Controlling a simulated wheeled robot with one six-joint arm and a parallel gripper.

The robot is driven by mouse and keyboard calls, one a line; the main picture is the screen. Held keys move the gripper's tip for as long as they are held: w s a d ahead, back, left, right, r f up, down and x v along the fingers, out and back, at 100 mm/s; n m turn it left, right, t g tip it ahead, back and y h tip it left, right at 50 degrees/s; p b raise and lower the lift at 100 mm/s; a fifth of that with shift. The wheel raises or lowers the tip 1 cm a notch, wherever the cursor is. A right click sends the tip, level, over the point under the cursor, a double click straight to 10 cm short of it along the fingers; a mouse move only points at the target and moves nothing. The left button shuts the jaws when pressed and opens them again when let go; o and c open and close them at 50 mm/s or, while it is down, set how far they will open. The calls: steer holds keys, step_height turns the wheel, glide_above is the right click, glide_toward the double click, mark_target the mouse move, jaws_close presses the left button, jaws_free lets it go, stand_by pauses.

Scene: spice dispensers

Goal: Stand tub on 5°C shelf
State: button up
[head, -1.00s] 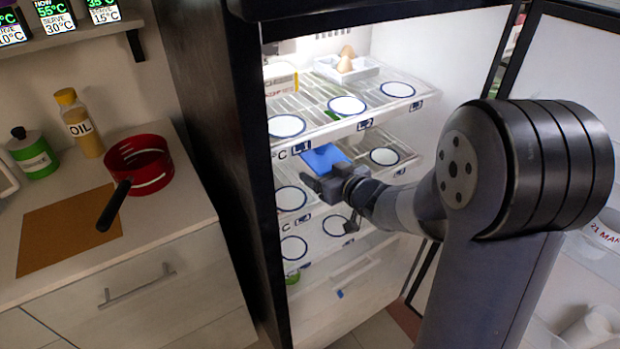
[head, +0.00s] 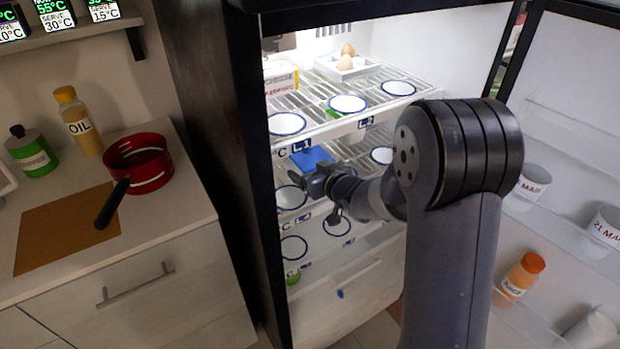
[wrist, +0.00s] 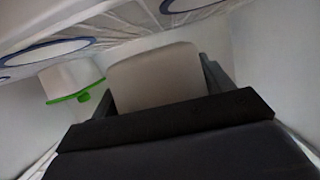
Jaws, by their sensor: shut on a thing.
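A tub with a blue top (head: 311,158) is held by my gripper (head: 318,178) inside the open fridge, just below the front edge of the upper shelf (head: 340,131) and over the middle shelf (head: 313,207). In the wrist view a pale face of the held tub (wrist: 155,75) sits between the shut fingers. I cannot tell whether it touches the shelf. The temperature digits on the shelf edges are hidden by the fridge frame; only "°C", L1 and L2 show.
Ringed spots mark the shelves. An egg tray (head: 346,67) and a box (head: 281,80) sit on the upper shelf. The open door (head: 570,130) holds jars and a bottle.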

steer(key=shift+f, duration=0.95)
steer(key=shift+w+a+f, duration=0.15)
steer(key=shift+w+f, duration=0.05)
steer(key=shift+f, duration=0.2)
steer(key=shift+f, duration=0.1)
steer(key=o, duration=1.2)
